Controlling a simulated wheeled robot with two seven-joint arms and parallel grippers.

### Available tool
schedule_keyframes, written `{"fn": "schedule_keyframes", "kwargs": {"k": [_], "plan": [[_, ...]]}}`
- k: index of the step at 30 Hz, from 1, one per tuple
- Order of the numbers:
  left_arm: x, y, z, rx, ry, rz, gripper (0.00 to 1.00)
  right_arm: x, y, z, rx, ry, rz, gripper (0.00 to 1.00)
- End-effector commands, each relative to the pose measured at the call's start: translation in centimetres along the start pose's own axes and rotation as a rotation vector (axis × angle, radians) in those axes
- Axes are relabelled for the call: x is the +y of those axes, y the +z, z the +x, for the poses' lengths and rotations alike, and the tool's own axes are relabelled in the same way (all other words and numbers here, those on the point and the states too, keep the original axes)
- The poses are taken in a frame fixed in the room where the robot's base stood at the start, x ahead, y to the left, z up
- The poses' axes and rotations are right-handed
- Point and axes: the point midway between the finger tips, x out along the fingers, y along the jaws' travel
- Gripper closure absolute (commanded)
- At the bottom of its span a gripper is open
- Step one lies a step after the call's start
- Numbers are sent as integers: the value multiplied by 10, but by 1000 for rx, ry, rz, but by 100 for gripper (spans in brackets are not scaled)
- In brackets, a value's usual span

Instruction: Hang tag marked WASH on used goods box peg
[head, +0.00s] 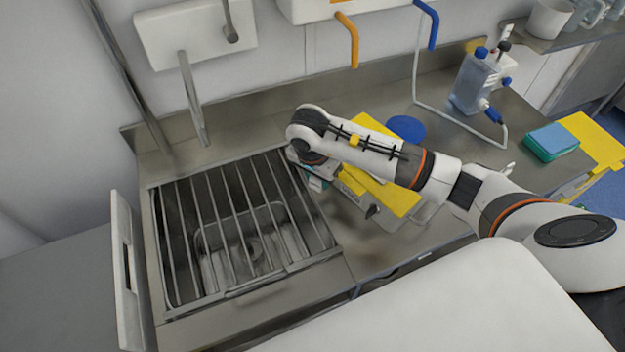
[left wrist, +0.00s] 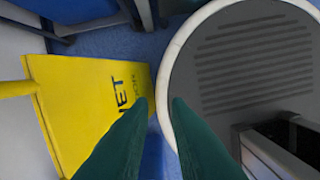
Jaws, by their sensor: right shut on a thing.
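My right gripper (head: 317,183) points down beside the right edge of the sink, partly hidden by its own wrist. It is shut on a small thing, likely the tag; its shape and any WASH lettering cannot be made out. A yellow open-topped or flapped container (head: 396,197), possibly the used goods box, lies on the steel counter under my right arm; the arm covers its middle, and no peg can be made out. My left gripper (left wrist: 161,102) is open and empty in the left wrist view, its green fingers apart, away from the counter.
A barred sink (head: 245,230) is left of the right gripper. A blue disc (head: 407,128), a clear bottle with blue caps (head: 474,82) and a teal box (head: 551,141) stand farther right. A yellow floor sign (left wrist: 95,105) is near my left gripper.

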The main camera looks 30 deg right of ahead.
Motion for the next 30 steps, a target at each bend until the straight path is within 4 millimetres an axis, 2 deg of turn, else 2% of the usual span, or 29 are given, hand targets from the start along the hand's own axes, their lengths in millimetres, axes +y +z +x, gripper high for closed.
{"fn": "schedule_keyframes", "kwargs": {"k": [11, 30], "plan": [[0, -1, 14, 0, 0, -1, 84, -6, 17, 13, -2, -2, 1, 90], [0, -1, 18, -1, 0, -1, 84, -7, 18, 14, -1, -5, 0, 90]]}}
